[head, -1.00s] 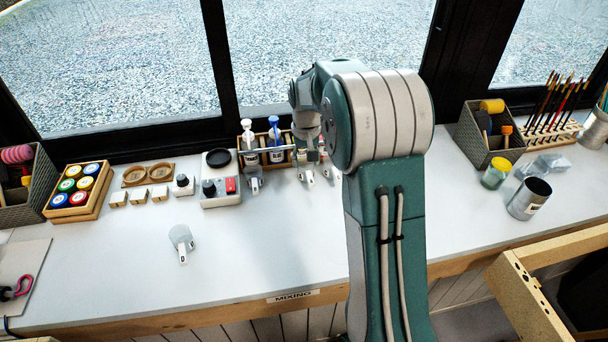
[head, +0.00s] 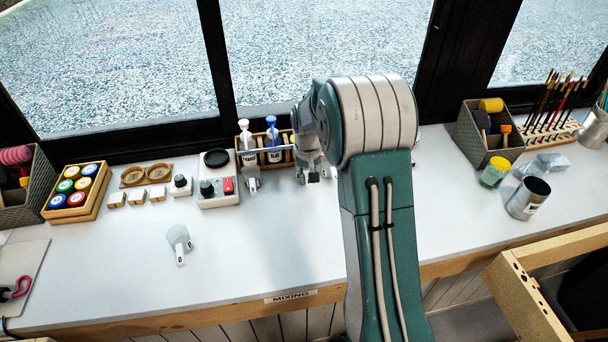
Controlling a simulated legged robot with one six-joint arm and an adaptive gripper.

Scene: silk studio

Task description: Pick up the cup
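A small pale, translucent cup (head: 179,238) with a white handle stands alone on the open white bench, left of centre. A similar small cup (head: 252,184) stands at the back by the bottle rack. Others stand near it, mostly hidden behind my gripper and arm. My gripper (head: 313,177) is over the back of the bench, right of the rack and well to the right of the lone cup. It is small and partly dark here, so I cannot tell how its fingers are set or whether it touches a cup there.
The bottle rack (head: 265,150) holds pump bottles. A grey device with a red button (head: 229,185), a tray of paint jars (head: 79,190) and wooden blocks line the back left. A metal can (head: 527,198) and a jar (head: 495,172) stand right. The bench's front middle is clear.

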